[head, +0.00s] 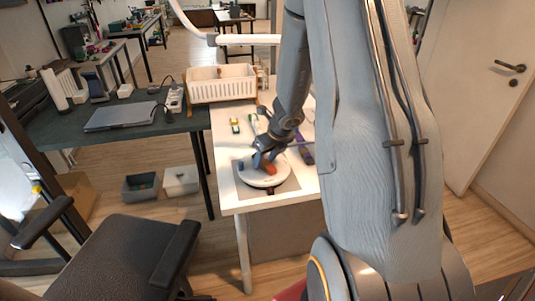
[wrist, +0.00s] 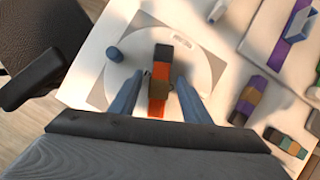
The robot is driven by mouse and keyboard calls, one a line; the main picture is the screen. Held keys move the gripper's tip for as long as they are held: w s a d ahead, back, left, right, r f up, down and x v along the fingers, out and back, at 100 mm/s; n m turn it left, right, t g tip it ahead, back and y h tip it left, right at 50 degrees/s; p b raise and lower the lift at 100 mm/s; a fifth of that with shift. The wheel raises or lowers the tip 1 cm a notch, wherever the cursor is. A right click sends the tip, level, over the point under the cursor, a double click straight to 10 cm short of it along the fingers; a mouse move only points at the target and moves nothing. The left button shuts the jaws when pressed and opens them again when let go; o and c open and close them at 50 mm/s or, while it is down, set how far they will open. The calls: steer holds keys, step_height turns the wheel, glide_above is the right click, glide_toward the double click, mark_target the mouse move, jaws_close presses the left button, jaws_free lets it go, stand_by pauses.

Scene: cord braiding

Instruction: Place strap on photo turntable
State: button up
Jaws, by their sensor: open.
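The photo turntable (wrist: 141,46) is a round white disc on a grey mat, and it also shows in the head view (head: 254,180). A strap (wrist: 159,82) with orange, olive and dark bands lies over the disc between my fingers. Its orange end (head: 271,169) shows in the head view. My gripper (wrist: 157,86) is open, with one blue-grey finger on each side of the strap and gaps between. In the head view my gripper (head: 264,158) is low over the disc and partly covers it. Whether the strap's near end touches the disc is hidden.
A small blue cylinder (wrist: 114,54) stands at the disc's left side. To the right lie a purple, brown and green strap (wrist: 249,96), a green-banded one (wrist: 285,141) and a purple strip (wrist: 297,24). A white slotted basket (head: 221,90) stands at the table's back.

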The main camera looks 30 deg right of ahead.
steer(key=a+p+v, duration=0.1)
steer(key=p+v, duration=0.3)
steer(key=v, duration=0.8)
steer(key=s+a+r+n+g, duration=0.1)
steer(key=s+a+n, duration=0.7)
steer(key=n, duration=0.9)
steer(key=s+a+r+n+g, duration=0.2)
steer(key=s+a+n, duration=0.6)
steer(key=n, duration=0.9)
step_height(320, 180, up, 2)
steer(key=shift+s+a+n+h, duration=0.3)
steer(key=shift+s+a+n, duration=0.1)
steer(key=shift+a, duration=0.15)
steer(key=shift+f, duration=0.1)
